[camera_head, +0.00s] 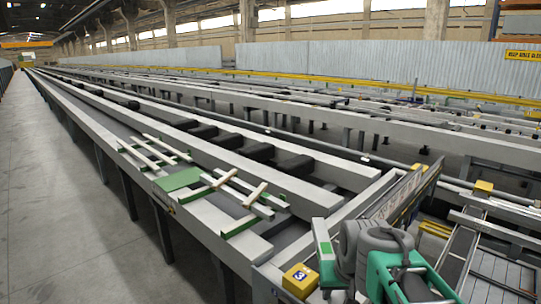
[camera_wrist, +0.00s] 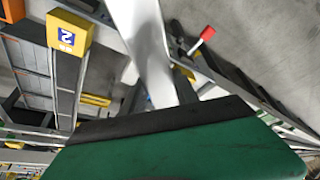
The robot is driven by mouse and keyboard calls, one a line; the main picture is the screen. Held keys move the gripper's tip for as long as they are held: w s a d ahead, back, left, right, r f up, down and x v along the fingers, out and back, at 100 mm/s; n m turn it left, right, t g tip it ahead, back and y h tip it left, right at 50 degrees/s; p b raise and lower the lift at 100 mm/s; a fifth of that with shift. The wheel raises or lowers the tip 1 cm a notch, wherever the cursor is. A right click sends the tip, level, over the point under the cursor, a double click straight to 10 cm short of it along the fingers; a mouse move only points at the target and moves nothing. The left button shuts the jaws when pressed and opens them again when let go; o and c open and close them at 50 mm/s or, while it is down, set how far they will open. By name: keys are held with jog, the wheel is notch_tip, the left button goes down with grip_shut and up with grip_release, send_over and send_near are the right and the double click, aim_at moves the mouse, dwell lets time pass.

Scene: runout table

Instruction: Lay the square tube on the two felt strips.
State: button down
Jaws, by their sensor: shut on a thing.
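My gripper (camera_wrist: 165,125) fills the bottom of the wrist view, with a broad green part and a black edge. It is shut on a pale silvery length, taken to be the square tube (camera_wrist: 150,45), which runs away beyond the black edge. The grip itself is hidden. In the head view my wrist and green arm parts are at the lower right, right of the table's near beam; the held tube cannot be made out clearly there. Green felt strips lie across the near beam: one nearer (camera_head: 240,227) and one further (camera_head: 197,194). Both are left of my arm.
A green pad (camera_head: 179,179) lies beyond the strips. Pale wooden sticks (camera_head: 255,195) cross light bars near them. A yellow block marked 3 (camera_head: 299,280) stands close by my arm. A yellow block marked 2 (camera_wrist: 69,33) shows in the wrist view. Floor at left is clear.

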jog(key=s+f, duration=0.4)
jog(key=shift+f, duration=0.3)
